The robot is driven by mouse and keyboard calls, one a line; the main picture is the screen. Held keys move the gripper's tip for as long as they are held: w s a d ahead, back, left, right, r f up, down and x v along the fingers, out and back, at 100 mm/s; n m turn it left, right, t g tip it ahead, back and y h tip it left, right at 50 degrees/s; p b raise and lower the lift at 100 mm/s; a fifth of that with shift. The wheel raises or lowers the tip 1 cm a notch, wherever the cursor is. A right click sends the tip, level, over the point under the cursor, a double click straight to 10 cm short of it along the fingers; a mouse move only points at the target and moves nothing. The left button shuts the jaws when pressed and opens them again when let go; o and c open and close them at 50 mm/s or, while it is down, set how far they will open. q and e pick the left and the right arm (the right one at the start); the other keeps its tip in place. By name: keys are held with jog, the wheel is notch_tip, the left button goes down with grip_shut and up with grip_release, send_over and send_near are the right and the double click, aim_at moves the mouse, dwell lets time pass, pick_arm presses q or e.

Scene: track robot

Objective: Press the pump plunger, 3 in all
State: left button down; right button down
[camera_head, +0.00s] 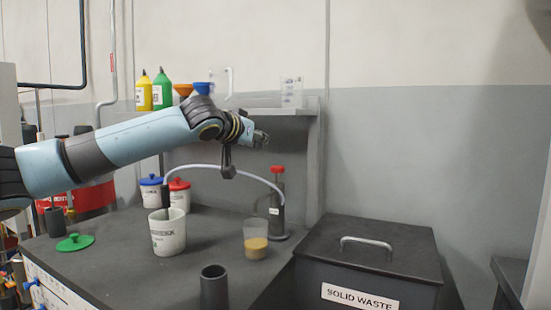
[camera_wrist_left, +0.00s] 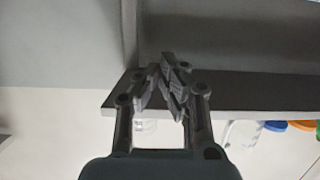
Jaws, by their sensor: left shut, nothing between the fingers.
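The pump (camera_head: 277,212) stands upright at the back right of the dark bench. Its red plunger knob (camera_head: 277,170) is at the top, and a pale hose arcs from it to the left. The hose runs down to a white bucket (camera_head: 168,238) with a dark rod in it. My left gripper (camera_head: 262,139) is above and slightly left of the red knob in the head view, apart from it. Its fingers are shut and empty, and they show close together in the left wrist view (camera_wrist_left: 168,85). The pump is not in the left wrist view. My right gripper is not in view.
A clear cup with tan contents (camera_head: 256,247) stands in front of the pump. A dark open cylinder (camera_head: 214,287) is at the front. A black solid waste bin (camera_head: 370,250) is right of the bench. A grey shelf (camera_head: 290,111) with bottles runs behind my arm.

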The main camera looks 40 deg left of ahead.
pick_arm(q)
jog(key=shift+a+r, duration=0.15)
jog(key=shift+r, duration=0.1)
jog(key=shift+w, duration=0.1)
send_over(276, 168)
notch_tip(276, 168, down, 2)
jog(key=shift+f+p, duration=0.2)
jog(key=shift+p, duration=0.1)
notch_tip(276, 168, down, 3)
jog(key=shift+a+f, duration=0.1)
jog(key=shift+f, duration=0.45)
